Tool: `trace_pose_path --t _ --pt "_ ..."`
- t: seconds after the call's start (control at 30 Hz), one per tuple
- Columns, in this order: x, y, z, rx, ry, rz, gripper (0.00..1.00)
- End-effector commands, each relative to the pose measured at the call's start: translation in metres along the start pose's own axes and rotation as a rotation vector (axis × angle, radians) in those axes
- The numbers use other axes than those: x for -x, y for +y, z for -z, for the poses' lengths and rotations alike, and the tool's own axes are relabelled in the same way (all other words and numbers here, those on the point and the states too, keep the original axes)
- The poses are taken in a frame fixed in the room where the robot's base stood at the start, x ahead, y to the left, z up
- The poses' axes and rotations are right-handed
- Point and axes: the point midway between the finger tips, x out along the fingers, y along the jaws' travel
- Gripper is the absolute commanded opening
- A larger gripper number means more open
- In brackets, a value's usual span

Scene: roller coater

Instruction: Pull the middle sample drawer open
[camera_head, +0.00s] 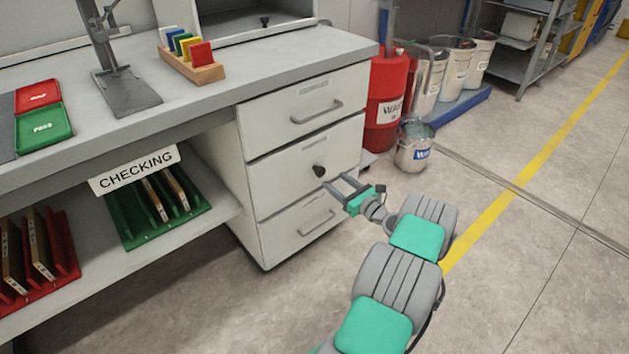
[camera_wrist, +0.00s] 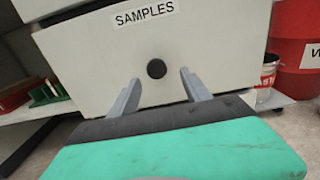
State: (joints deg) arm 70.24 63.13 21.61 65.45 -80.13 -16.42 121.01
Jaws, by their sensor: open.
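The middle drawer (camera_head: 283,178) is a light grey front with a round dark knob (camera_head: 319,171), in a three-drawer cabinet under the bench. It looks shut, flush with its neighbours. In the wrist view the drawer front (camera_wrist: 100,60) bears a "SAMPLES" label (camera_wrist: 144,15), and the knob (camera_wrist: 156,69) shows just beyond and between my fingers. My gripper (camera_head: 341,188) is open and empty in front of the drawer, close to the knob. In the wrist view my gripper's fingertips (camera_wrist: 160,77) point at the drawer, one on each side of the knob, without visible contact.
The top drawer (camera_head: 290,110) and bottom drawer (camera_head: 300,228) have bar handles. A red waste drum (camera_head: 385,95) and a metal bucket (camera_head: 412,158) stand right of the cabinet. Green (camera_head: 150,215) and red racks (camera_head: 60,255) sit on the lower shelf.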

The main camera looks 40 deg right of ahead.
Motion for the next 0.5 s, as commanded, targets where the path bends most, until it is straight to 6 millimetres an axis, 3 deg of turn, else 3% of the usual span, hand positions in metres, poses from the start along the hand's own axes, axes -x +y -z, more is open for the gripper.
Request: trace_pose_path --t 0.3,0.5 --pt "-0.062 0.013 0.0 -0.005 -0.006 -0.023 0.56" --pt "-0.083 0.012 -0.001 -0.005 -0.003 -0.02 0.56"
